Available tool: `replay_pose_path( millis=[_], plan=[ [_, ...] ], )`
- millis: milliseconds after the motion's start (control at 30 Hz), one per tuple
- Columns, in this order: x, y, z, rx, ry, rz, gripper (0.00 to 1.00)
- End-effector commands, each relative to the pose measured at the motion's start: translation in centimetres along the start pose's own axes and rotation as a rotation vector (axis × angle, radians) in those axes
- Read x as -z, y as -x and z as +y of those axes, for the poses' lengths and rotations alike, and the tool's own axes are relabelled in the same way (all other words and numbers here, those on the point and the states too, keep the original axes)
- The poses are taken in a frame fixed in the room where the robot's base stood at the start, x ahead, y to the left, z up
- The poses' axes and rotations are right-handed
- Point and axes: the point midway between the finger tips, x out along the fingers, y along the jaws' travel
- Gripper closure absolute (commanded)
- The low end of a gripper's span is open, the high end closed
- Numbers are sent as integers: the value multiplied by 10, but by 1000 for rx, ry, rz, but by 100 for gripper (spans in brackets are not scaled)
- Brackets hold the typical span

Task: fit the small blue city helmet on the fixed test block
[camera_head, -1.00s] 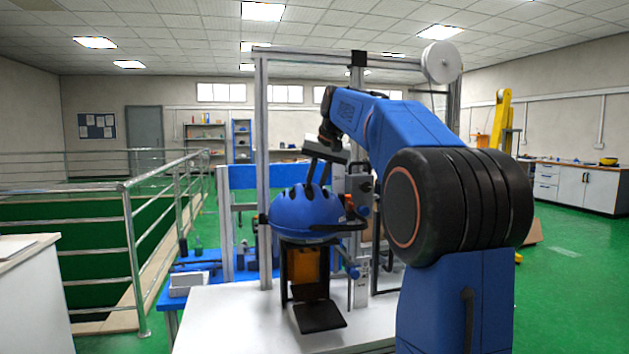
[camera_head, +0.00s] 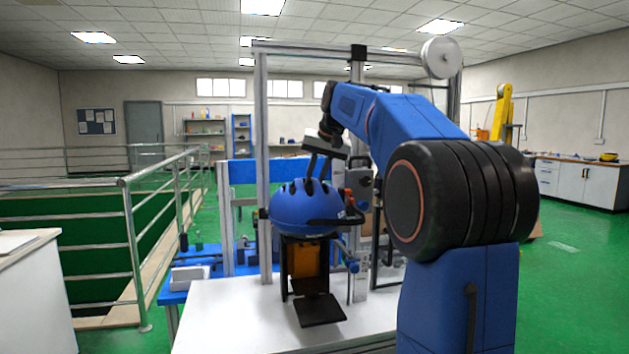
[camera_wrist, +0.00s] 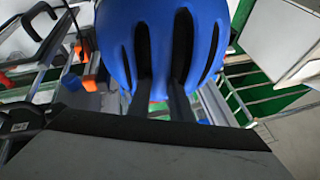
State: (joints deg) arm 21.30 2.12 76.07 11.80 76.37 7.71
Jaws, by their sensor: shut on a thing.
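The small blue city helmet (camera_head: 301,207) has dark vent slots and sits at the top of the black and orange stand (camera_head: 308,262) on the white table. My gripper (camera_head: 318,178) comes down from above and is shut on the helmet, its fingers reaching into the top vents. In the wrist view the helmet (camera_wrist: 160,45) fills the upper middle, with my two dark fingers (camera_wrist: 160,95) in its slots. The fixed test block is hidden; I cannot tell whether the helmet's rim touches the stand or hangs just above it.
The drop tower's metal frame (camera_head: 263,130) stands behind and around the helmet, with a pulley wheel (camera_head: 442,57) at top right. A black flat plate (camera_head: 319,310) lies at the stand's front. The white table (camera_head: 225,315) is clear at left. A railing (camera_head: 130,240) runs farther left.

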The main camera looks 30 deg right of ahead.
Motion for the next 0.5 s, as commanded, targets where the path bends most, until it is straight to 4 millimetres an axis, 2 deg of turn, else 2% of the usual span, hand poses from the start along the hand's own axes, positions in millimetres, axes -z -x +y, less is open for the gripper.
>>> replay_pose_path(
  millis=[33, 433, 467, 500],
  plan=[
    [-8, -15, 6, -11, -5, -40, 100],
    [-8, -15, 6, -12, -5, -40, 100],
    [-8, -15, 6, -12, -5, -40, 77],
    [-8, -15, 6, -12, -5, -40, 67]
  ],
)
